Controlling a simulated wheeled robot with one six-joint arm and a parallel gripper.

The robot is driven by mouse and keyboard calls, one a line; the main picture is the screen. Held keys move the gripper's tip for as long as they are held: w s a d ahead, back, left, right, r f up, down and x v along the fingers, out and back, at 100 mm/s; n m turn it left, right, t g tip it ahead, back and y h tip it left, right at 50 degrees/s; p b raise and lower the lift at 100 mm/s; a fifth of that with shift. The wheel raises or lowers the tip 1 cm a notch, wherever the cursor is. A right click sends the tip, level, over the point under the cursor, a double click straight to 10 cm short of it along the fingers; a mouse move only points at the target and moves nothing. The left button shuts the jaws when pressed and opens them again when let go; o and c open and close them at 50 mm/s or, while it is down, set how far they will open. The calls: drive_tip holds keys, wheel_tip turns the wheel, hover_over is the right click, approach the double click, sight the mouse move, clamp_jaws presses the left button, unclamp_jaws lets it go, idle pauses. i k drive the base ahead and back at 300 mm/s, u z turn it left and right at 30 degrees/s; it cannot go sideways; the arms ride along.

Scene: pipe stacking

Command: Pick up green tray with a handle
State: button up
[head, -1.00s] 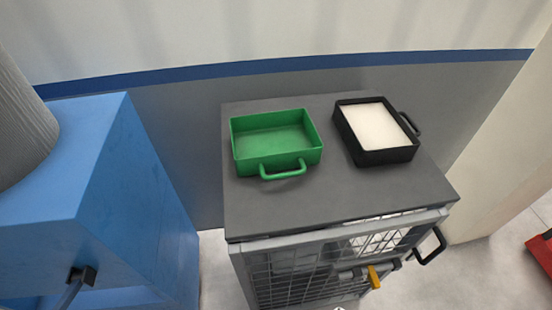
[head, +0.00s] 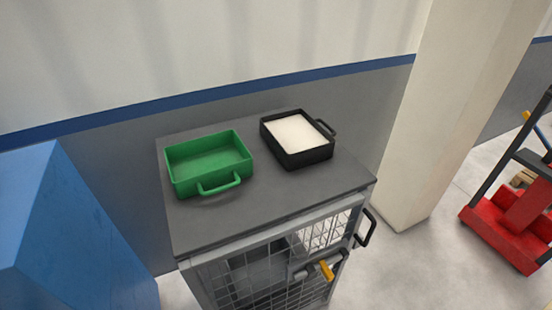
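The green tray (head: 208,163) sits upright on the left part of a dark grey cabinet top. It is a shallow, open box and looks empty. Its green handle (head: 219,186) sticks out from the near side, toward the camera. My gripper is not in view, and no part of my arm shows near the tray.
A black tray (head: 318,157) with a white filling stands right of the green one, its handle at the right. The cabinet (head: 270,201) has mesh doors. A blue block (head: 70,235) stands at left, a pillar (head: 430,110) and red cart (head: 505,230) at right.

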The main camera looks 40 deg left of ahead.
sight(201, 164)
drive_tip(key=z, duration=0.3)
drive_tip(key=i, duration=0.85)
drive_tip(key=u, duration=2.95)
drive_tip(key=i, duration=0.5)
drive_tip(key=z, duration=0.05)
drive_tip(key=k, duration=1.3)
drive_tip(key=u, duration=0.85)
drive_tip(key=i, duration=0.95)
drive_tip(key=u, duration=0.05)
